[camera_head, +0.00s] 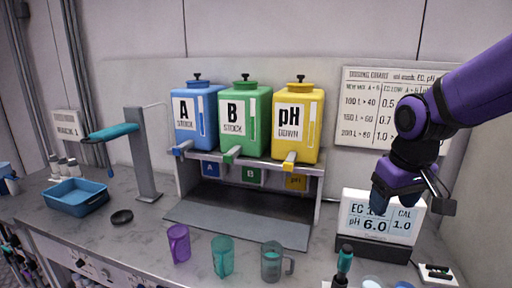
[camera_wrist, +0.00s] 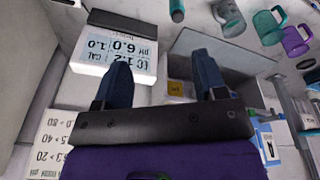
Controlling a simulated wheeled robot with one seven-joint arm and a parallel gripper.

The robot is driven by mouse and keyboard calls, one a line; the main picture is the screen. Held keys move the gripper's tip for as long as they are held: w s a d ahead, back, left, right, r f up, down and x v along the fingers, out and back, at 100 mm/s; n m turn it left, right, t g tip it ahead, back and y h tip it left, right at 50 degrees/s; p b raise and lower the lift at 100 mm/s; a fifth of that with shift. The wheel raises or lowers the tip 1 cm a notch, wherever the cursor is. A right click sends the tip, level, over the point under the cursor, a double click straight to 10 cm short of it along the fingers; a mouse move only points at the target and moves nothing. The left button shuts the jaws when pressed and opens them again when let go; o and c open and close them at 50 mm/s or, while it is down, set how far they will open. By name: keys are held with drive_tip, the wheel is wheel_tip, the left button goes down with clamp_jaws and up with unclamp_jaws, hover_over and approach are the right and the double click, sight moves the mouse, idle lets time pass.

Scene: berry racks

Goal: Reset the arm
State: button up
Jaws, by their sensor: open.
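My arm (camera_head: 440,105) is purple and comes in from the right edge in the head view. My gripper (camera_wrist: 162,78) is open and empty in the wrist view, with two dark blue fingers apart. In the head view my gripper (camera_head: 380,198) hangs in front of the EC/pH display (camera_head: 352,236) and hides part of its EC reading. The display also shows upside down in the wrist view (camera_wrist: 112,62), beyond the left finger. I cannot tell the exact gap between the fingers and the display.
Blue A (camera_head: 196,117), green B (camera_head: 244,120) and yellow pH (camera_head: 297,121) tanks stand on a shelf (camera_head: 255,160). Purple (camera_head: 178,243), teal (camera_head: 222,257) and grey (camera_head: 271,262) cups stand at the counter's front. A blue tub (camera_head: 77,197) is left. A dosing chart (camera_head: 375,85) hangs behind my arm.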

drive_tip(key=s+d+r+m+t, duration=0.1)
drive_tip(key=s+r, duration=0.3)
drive_tip(key=s, duration=0.3)
drive_tip(key=s+d+r+m+t, duration=0.1)
drive_tip(key=s+d+r+t, duration=0.1)
drive_tip(key=s, duration=0.4)
drive_tip(key=shift+v, duration=1)
drive_tip(key=shift+d, duration=0.15)
